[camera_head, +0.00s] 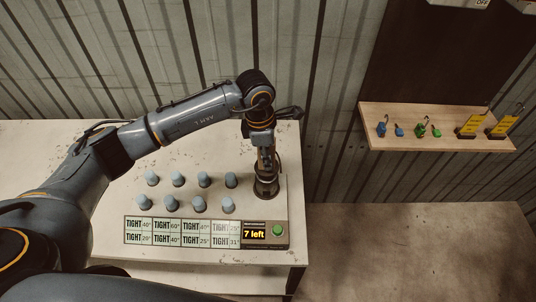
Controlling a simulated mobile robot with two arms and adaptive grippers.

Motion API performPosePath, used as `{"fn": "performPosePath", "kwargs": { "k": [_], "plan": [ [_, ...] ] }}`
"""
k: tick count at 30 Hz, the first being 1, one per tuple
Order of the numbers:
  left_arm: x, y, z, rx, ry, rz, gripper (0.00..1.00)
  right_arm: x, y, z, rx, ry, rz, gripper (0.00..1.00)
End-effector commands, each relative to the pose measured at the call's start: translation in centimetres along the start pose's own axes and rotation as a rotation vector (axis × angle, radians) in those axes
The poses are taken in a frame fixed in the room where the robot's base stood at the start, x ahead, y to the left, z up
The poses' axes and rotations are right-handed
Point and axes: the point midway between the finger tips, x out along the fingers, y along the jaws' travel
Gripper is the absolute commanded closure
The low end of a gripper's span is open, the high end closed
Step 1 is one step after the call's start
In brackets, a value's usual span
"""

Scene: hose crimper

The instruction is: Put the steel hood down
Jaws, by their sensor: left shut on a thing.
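My left gripper (265,164) reaches in from the left and points down over the right end of the panel on the table. It is shut on a dark, round piece, which looks like the steel hood (266,188). The hood is upright at the panel's right end, beside the rows of pale blue caps. The gripper's fingers cover its top, and I cannot tell whether its base touches the panel. My right gripper is not in view.
Several pale blue caps (204,179) stand in two rows left of the hood. In front are "TIGHT" labels (182,232), a display (254,233) reading "7 left" and a green button (278,230). The white table (60,150) is bare at left. A wooden shelf (440,142) holds padlocks and yellow tags.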

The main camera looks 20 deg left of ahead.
Motion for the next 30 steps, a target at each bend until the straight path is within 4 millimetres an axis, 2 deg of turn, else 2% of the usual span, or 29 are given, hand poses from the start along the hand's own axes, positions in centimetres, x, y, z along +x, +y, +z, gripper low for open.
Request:
{"fn": "performPosePath", "kwargs": {
  "k": [1,4,12,16,17,20,30],
  "plan": [
    [0.1,0.0,0.0,0.0,0.001,0.0,0.68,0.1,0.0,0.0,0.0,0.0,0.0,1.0],
    [0.1,0.0,0.0,0.0,0.001,0.0,0.5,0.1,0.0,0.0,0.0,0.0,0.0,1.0],
    [0.0,0.0,0.0,-0.001,0.001,0.0,0.5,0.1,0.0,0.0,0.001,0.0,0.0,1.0],
    [-0.5,0.0,0.0,-0.001,0.0,-0.001,0.5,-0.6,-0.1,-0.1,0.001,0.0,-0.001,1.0],
    [-0.6,0.1,0.0,0.0,-0.001,0.002,0.5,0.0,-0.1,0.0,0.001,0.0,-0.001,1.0],
    [-2.1,0.2,0.0,0.0,-0.001,0.005,0.5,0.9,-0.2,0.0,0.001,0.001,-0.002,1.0],
    [-9.3,0.1,0.0,-0.001,-0.001,0.005,0.5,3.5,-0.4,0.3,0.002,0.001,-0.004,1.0]
  ]
}}
